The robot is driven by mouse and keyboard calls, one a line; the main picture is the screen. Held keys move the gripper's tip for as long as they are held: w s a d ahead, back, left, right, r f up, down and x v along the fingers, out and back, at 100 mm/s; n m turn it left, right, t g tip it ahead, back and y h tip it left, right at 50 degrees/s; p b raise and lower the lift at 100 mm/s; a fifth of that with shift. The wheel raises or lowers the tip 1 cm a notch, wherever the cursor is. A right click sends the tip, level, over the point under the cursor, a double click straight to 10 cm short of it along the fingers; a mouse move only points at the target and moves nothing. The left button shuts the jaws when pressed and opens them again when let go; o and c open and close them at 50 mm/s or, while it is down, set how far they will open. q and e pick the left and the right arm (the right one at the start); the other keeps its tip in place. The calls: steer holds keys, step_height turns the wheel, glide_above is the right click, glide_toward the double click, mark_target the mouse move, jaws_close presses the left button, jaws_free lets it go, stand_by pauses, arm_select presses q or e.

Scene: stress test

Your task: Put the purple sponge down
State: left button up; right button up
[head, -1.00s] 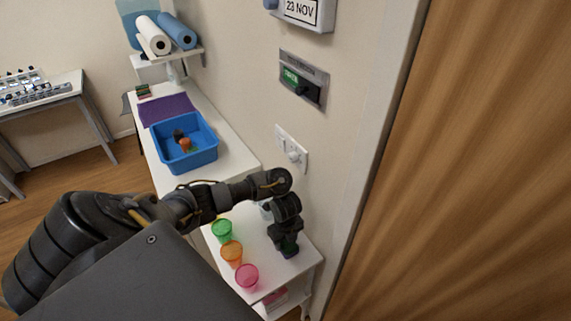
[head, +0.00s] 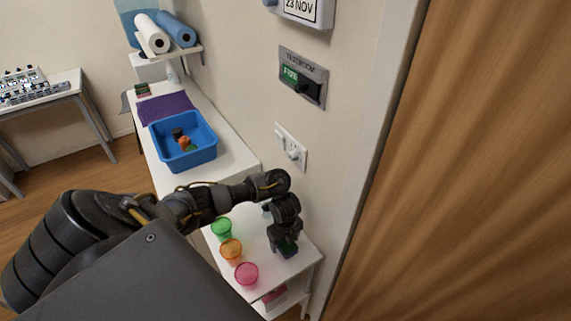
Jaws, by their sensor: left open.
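The purple sponge (head: 289,254) shows as a small purple and dark green patch at the tips of my left gripper (head: 284,245), near the right edge of the white table (head: 302,258). The gripper points down and is open, with its fingers close around or just above the sponge. The fingers hide much of the sponge. It appears to rest on the tabletop. My right gripper does not show.
Green (head: 221,229), orange (head: 231,251) and pink (head: 246,273) cups stand in a row left of the gripper. Farther back are a blue bin (head: 205,156) holding small items and a purple mat (head: 166,108). A wall with a switch plate (head: 291,147) rises on the right.

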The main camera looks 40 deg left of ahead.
arm_select(q)
step_height(320, 180, up, 10)
steer(key=p, duration=0.4)
steer(key=shift+d+r, duration=0.15)
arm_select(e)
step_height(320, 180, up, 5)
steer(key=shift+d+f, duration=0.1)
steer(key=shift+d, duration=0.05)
